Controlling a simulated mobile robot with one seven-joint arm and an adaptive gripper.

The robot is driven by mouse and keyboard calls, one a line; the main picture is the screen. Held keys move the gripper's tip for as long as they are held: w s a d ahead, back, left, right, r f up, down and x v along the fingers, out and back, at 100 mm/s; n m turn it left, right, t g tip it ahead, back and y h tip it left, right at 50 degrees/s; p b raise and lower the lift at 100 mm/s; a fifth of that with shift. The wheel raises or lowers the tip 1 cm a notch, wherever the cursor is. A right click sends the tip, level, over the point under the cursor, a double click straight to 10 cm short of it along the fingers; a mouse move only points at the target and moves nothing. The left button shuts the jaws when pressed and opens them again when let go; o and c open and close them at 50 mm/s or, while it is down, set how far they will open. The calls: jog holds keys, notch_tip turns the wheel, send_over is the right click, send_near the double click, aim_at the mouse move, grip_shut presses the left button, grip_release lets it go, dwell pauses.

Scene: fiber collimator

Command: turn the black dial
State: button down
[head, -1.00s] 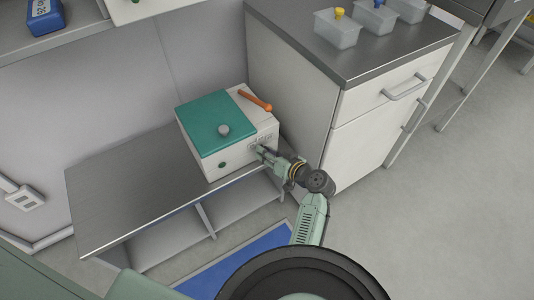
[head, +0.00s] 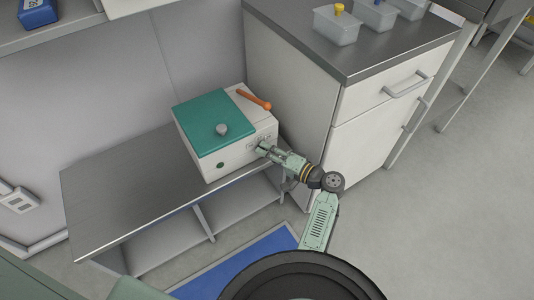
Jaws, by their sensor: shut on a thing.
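A white box (head: 237,166) with a teal lid (head: 212,122) stands on a low steel bench. My gripper (head: 262,148) is at the right part of the box's front panel, its fingers shut on the black dial there. Only a small dark patch of the dial shows at the fingertips; the fingers cover most of it, and its angle cannot be read. Small markings show on the panel just above the fingertips.
A small dark green button (head: 220,166) is on the front panel. A white cabinet (head: 377,125) stands close on the right. The bench's left part (head: 115,190) is clear.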

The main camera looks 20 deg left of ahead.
jog(key=shift+m+y, duration=0.3)
jog(key=shift+m, duration=0.5)
jog(key=c, duration=1.2)
grip_release()
jog(key=shift+c, duration=0.2)
jog(key=v, duration=1.2)
